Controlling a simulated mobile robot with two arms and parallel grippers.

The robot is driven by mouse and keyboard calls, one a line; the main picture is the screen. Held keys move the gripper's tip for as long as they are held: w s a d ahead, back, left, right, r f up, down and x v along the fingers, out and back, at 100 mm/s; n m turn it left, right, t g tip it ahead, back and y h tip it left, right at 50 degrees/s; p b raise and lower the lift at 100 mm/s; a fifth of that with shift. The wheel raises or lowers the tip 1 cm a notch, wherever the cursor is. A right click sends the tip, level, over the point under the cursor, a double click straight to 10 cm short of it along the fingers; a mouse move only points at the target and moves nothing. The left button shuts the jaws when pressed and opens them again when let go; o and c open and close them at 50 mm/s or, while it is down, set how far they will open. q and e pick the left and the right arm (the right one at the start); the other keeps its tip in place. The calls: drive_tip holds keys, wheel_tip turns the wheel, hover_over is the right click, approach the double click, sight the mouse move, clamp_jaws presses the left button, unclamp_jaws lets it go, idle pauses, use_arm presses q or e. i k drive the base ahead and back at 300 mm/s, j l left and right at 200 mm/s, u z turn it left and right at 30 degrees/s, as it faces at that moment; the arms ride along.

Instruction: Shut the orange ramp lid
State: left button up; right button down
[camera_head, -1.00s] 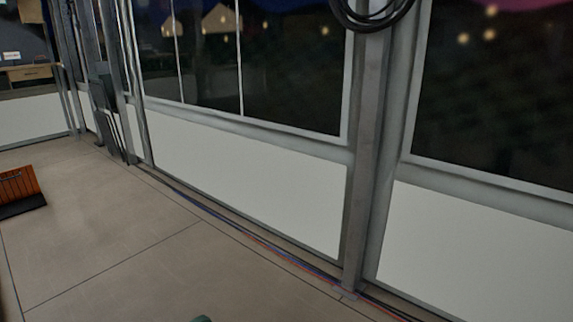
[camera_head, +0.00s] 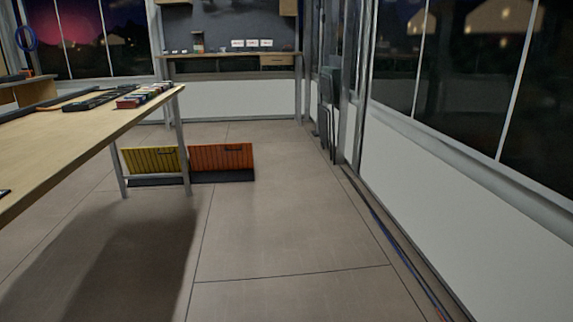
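An orange ramp lid (camera_head: 222,158) with vertical ribs stands raised on the floor, left of centre in the head view. A dark base strip (camera_head: 224,178) runs along its lower front edge. The lid leans up from this base and appears open. A similar yellow lid (camera_head: 152,160) stands just left of it, partly hidden behind a table leg. Neither of my grippers shows in the view.
A wooden table (camera_head: 100,118) with dark devices on top fills the left side, its leg (camera_head: 183,160) close to the yellow lid. Cables (camera_head: 400,255) run along the right wall. The floor (camera_head: 290,225) in the middle is clear. A workbench (camera_head: 230,64) stands at the back.

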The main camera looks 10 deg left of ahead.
sight(230, 156)
drive_tip(key=i+u, duration=0.5)
drive_tip(key=i, duration=2.65)
drive_tip(key=i+l, duration=0.15)
drive_tip(key=i, duration=1.05)
drive_tip(key=i+u, duration=0.3)
drive_tip(key=i, duration=0.45)
drive_tip(key=i+l+u, duration=0.15)
drive_tip(key=i+u, duration=0.15)
drive_tip(key=i, duration=0.4)
